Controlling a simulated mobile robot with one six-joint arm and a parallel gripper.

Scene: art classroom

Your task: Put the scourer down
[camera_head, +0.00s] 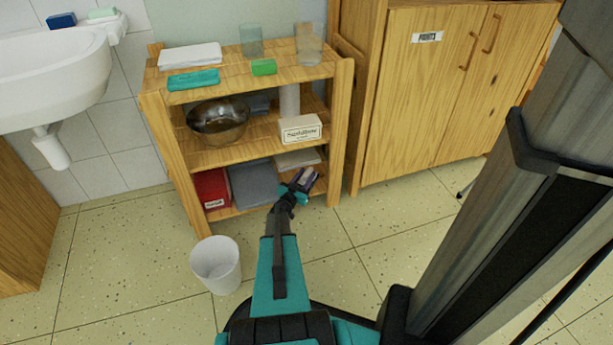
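A small purple and pale block (308,179), which looks like the scourer, is at the tip of my gripper (300,186). My gripper appears shut on it, with the teal fingers partly hiding it. The arm reaches forward to the front right of the wooden shelf unit (177,171), near the lowest shelf. Whether the block touches that shelf cannot be told from this view.
The lowest shelf bears a red box (211,188), grey folded cloth (252,184) and a pale flat item (297,159). A metal bowl (218,121) and a labelled box (301,129) sit above. A white bin (216,264) stands on the floor at the front left.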

